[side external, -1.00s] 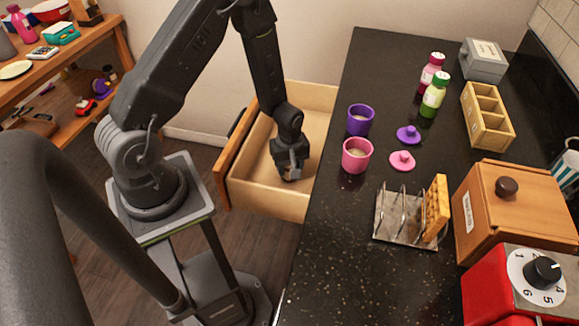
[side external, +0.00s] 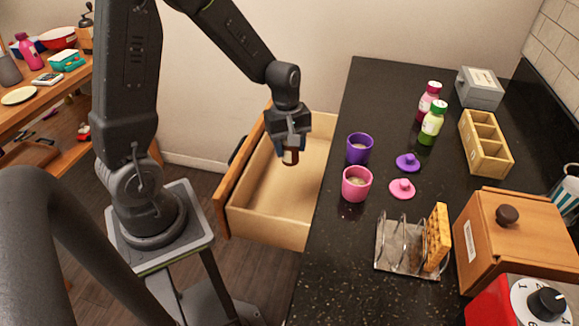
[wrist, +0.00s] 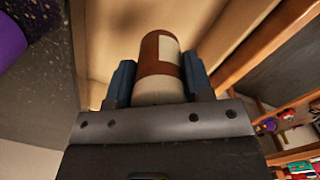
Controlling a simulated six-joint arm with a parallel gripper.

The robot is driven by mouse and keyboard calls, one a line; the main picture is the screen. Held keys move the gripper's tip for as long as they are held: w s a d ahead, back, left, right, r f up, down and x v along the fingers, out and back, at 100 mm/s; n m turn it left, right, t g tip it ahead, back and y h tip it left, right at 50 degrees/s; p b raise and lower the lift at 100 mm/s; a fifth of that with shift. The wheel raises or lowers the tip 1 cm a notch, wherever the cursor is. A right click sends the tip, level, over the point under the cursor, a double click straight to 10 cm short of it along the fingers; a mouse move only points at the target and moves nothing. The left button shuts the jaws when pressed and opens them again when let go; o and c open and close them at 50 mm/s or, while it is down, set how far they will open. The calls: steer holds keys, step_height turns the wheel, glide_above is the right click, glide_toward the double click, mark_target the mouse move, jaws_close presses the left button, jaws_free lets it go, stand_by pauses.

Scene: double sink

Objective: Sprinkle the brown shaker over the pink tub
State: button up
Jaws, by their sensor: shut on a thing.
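My gripper (side external: 290,150) is shut on the brown shaker (side external: 290,157) and holds it above the open drawer, left of the counter edge. In the wrist view the shaker (wrist: 160,58), brown with a pale label and a pale end, sits between the two blue fingers (wrist: 158,84). The pink tub (side external: 356,186) stands open on the black counter, with pale contents inside. It is to the right of my gripper and nearer the camera.
A purple tub (side external: 359,150) stands just behind the pink tub. A pink lid (side external: 401,189) and a purple lid (side external: 408,162) lie to the right. A metal toast rack (side external: 400,245) stands in front. The open wooden drawer (side external: 265,225) looks empty.

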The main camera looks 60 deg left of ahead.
step_height(320, 180, up, 17)
steer(key=h, duration=0.2)
steer(key=t+h, duration=0.2)
steer(key=h, duration=0.2)
glide_above(370, 182)
steer(key=shift+h, duration=0.4)
steer(key=f, duration=0.5)
steer(key=shift+s+a+f, duration=0.15)
steer(key=shift+a, duration=0.25)
steer(key=f+t+h, duration=0.1)
steer(key=h, duration=0.1)
steer(key=f+t+h, duration=0.1)
steer(key=f+h, duration=0.1)
steer(key=shift+d+h, duration=0.3)
steer(key=shift+d, duration=0.05)
steer(key=shift+f+h, duration=0.15)
steer(key=shift+h, duration=0.25)
steer(key=h, duration=0.1)
steer(key=t+h, duration=0.1)
steer(key=h, duration=0.1)
steer(key=shift+d+f+t+h, duration=0.15)
steer(key=shift+f+t+h, duration=0.15)
steer(key=shift+h, duration=0.1)
